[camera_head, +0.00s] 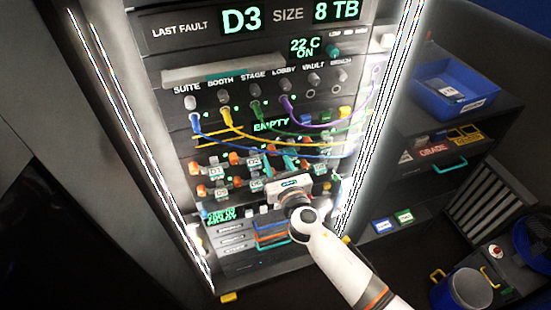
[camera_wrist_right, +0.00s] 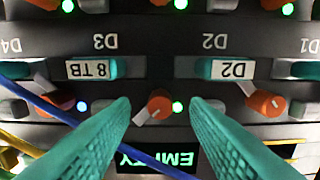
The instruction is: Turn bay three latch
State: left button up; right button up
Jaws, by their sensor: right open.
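The bay three latch is an orange knob with a pale lever (camera_wrist_right: 160,103), beside the D3 bay with its 8 TB tag (camera_wrist_right: 93,69). In the upside-down wrist view its lever points to the lower left, while the D2 latch (camera_wrist_right: 265,104) has its lever to the upper left. My right gripper (camera_wrist_right: 160,112) is open, its two teal ribbed fingers on either side of the D3 latch with gaps showing; I cannot tell the depth. In the head view my right gripper (camera_head: 279,167) is at the drive rows and hides the D3 latch. My left gripper is out of view.
Above the drives, coloured cables (camera_head: 285,118) hang from the patch row; a blue cable (camera_wrist_right: 50,108) passes near the left finger. The EMPTY display (camera_wrist_right: 155,162) sits beyond the latch. A side shelf with a blue bin (camera_head: 455,92) stands at right.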

jog(key=shift+w+a, duration=0.25)
jog(key=shift+w, duration=0.4)
grip_shut()
